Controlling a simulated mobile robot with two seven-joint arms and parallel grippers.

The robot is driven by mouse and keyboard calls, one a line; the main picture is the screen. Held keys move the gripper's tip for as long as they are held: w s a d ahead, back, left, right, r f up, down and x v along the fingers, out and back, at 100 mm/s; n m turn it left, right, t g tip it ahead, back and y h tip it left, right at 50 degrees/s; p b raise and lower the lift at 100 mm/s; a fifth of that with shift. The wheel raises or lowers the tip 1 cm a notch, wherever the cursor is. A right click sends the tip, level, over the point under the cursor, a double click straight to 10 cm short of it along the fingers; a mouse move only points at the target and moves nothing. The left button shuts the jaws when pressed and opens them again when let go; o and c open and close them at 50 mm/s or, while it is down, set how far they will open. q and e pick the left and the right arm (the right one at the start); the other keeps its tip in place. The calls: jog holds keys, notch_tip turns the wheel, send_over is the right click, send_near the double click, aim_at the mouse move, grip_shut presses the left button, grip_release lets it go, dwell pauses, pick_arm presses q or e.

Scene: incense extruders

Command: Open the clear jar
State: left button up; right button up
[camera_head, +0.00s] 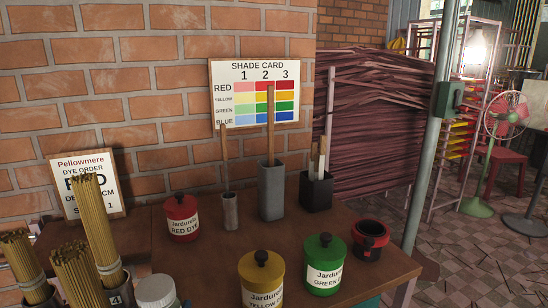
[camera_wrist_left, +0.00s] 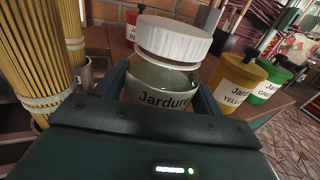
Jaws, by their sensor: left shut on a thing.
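The clear jar (camera_wrist_left: 158,88) stands in the middle of the left wrist view, with a label reading "Jardure" and a greenish glass wall. Its ribbed white lid (camera_wrist_left: 174,40) is at its top, and I cannot tell whether it is seated or slightly raised. In the head view the white lid (camera_head: 157,291) shows at the bottom edge, and most of the jar is cut off. My left gripper (camera_wrist_left: 162,92) has a finger on each side of the jar body, below the lid, and is shut on it. My right gripper is in neither view.
Incense bundles (camera_head: 98,225) stand close left of the jar. A red dye jar (camera_head: 182,217), yellow jar (camera_head: 262,280) and green jar (camera_head: 324,266) stand on the brown table (camera_head: 222,258). Behind are a grey holder (camera_head: 272,192) and a dark holder (camera_head: 317,192). Bare tabletop lies between them.

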pick_arm(q)
jog(key=s+r+p, duration=0.4)
jog(key=r+p, duration=1.2)
jog(key=p, duration=0.1)
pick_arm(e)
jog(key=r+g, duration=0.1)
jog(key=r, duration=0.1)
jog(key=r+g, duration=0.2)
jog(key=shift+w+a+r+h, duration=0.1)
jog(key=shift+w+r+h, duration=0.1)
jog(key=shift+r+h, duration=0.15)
pick_arm(q)
jog(key=shift+d, duration=0.15)
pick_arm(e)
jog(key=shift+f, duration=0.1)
